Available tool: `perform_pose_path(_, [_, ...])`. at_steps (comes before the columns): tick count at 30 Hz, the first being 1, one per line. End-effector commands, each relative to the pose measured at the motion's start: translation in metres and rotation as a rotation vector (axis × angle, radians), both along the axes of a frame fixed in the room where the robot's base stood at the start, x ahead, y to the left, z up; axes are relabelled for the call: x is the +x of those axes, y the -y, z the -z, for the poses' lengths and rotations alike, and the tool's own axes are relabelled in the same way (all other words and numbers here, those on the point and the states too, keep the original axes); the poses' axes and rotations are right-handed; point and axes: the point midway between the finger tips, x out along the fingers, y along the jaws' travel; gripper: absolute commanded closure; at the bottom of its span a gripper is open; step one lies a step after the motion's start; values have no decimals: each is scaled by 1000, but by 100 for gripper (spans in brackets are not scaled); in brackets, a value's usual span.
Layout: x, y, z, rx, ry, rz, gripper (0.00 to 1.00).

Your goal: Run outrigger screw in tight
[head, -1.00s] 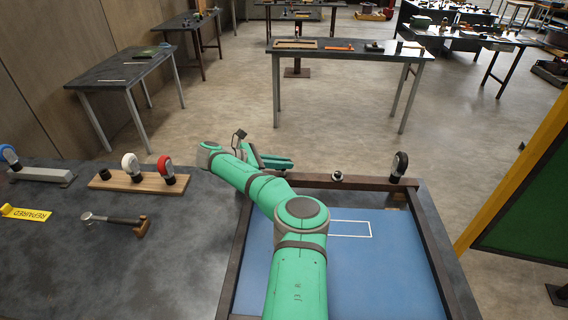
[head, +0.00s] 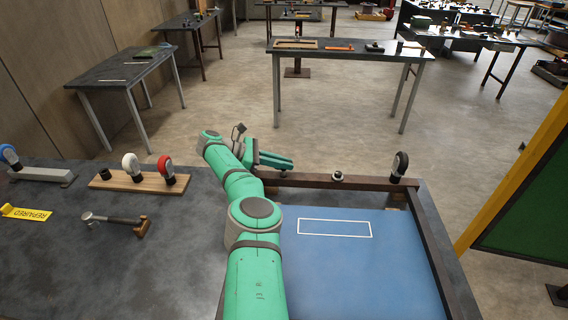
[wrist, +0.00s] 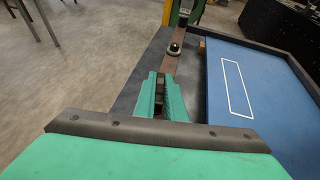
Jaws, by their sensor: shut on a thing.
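My gripper (head: 286,162) is at the back left of the blue-floored tray, by the left end of the brown rail (head: 365,181). In the wrist view its green fingers (wrist: 161,92) point along the rail and are closed on a small dark piece (wrist: 160,84). The fingers hide most of this piece, and I cannot tell for sure whether it is the outrigger screw. A small round fitting (head: 337,176) sits mid-rail, also seen beyond the fingertips in the wrist view (wrist: 175,48).
The blue panel (head: 350,265) bears a white rectangle outline and is clear.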

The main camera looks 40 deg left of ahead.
Motion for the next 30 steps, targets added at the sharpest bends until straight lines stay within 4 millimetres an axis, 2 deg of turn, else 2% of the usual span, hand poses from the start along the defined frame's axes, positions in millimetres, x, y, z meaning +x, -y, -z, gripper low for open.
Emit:
perform_pose_path(1, [3, 2, -4, 0, 9, 11, 100])
perform_pose_path(30, [4, 0, -5, 1, 10, 61, 100])
